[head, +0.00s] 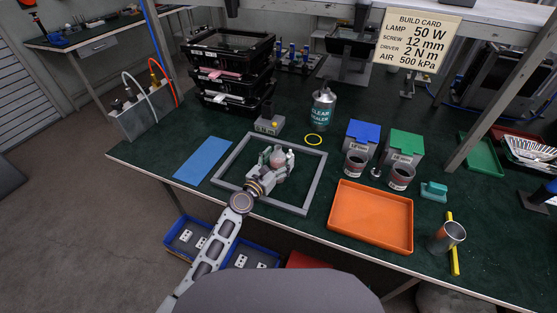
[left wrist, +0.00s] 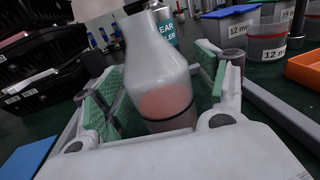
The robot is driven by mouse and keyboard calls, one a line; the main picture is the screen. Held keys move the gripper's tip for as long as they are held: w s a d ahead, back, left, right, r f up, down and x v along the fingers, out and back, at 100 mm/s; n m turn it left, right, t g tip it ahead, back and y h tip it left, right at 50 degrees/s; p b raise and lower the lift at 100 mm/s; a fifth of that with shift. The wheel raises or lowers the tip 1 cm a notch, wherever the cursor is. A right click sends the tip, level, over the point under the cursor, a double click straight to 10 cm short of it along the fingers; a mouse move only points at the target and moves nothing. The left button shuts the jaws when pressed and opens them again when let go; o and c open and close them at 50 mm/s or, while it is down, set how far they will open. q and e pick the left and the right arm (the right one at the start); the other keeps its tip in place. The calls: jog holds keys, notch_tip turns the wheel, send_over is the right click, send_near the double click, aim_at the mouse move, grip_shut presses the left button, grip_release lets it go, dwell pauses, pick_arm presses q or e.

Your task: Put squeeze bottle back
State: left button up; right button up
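A translucent white squeeze bottle (left wrist: 160,85) with pinkish contents stands upright between the green-padded fingers of my left gripper (left wrist: 165,105). A gap shows between the bottle and the right-hand pad; the fingers look spread. In the head view the bottle (head: 277,160) and my left gripper (head: 276,163) are inside the grey square frame (head: 233,153) on the green bench. I cannot tell whether the bottle's base touches the bench. My right gripper is not in view.
Stacked black crates (head: 232,75) stand back left. Blue-lidded (head: 363,133) and green-lidded boxes (head: 405,147) stand right.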

aim_at(273, 165)
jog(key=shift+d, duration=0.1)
pick_arm(q)
jog(key=shift+r, duration=0.2)
jog(key=shift+s+a+f, duration=0.1)
jog(key=shift+s+a, duration=0.05)
jog(key=shift+s, duration=0.1)
jog(key=shift+v, duration=1.1)
jog(key=v, duration=0.3)
jog(key=shift+s, duration=0.1)
jog(key=v, duration=0.2)
jog(key=shift+s+a, duration=0.15)
jog(key=shift+s, duration=0.1)
jog(key=v, duration=0.3)
jog(key=shift+s, duration=0.1)
jog(key=shift+s+a, duration=0.1)
jog(key=shift+a, duration=0.05)
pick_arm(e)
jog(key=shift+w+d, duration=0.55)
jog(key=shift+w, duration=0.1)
